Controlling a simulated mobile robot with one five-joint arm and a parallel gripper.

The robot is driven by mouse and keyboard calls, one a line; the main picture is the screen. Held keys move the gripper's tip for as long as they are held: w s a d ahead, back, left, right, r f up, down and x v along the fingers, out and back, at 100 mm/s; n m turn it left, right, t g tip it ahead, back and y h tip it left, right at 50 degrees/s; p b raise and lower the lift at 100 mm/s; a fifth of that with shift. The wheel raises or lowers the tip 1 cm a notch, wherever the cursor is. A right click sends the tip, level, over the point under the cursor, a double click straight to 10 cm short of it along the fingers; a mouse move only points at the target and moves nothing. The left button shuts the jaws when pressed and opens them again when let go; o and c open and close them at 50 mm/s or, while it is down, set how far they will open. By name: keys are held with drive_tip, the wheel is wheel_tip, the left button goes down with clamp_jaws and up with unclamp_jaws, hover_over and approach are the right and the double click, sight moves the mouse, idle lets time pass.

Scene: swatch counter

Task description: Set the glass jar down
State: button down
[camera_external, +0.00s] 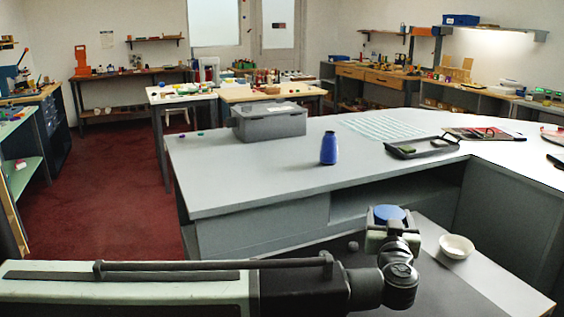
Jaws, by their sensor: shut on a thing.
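My gripper (389,228) is at the end of my arm, right of centre in the foreground. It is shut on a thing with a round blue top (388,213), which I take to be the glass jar. Only its top shows clearly; its sides and base are hidden by my gripper and wrist. The held jar is in front of the grey counter (265,175), above a lower dark surface. I cannot tell whether its base touches anything.
A white bowl (457,248) is right of my gripper on the lower surface. On the counter stand a blue bottle-shaped thing (329,149), a lidded grey bin (268,123) and a dark tray (400,152) with small items. The counter's front left is clear.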

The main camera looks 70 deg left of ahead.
drive_tip(key=shift+s+d+f, duration=0.15)
drive_tip(key=shift+d+f, duration=0.1)
drive_tip(key=shift+d, duration=0.25)
drive_tip(key=shift+s+d+f, duration=0.1)
drive_tip(key=shift+d+f, duration=0.15)
drive_tip(key=shift+d, duration=0.25)
wheel_tip(320, 180, down, 8)
drive_tip(key=b, duration=0.8)
drive_tip(key=shift+f+b, duration=0.15)
drive_tip(key=shift+b, duration=0.15)
drive_tip(key=shift+r, duration=0.25)
drive_tip(key=shift+f, duration=0.25)
drive_tip(key=shift+c, duration=1.1)
unclamp_jaws()
drive_tip(key=shift+r, duration=0.1)
drive_tip(key=shift+r+p, duration=0.15)
drive_tip(key=shift+p, duration=0.15)
drive_tip(key=v, duration=1.2)
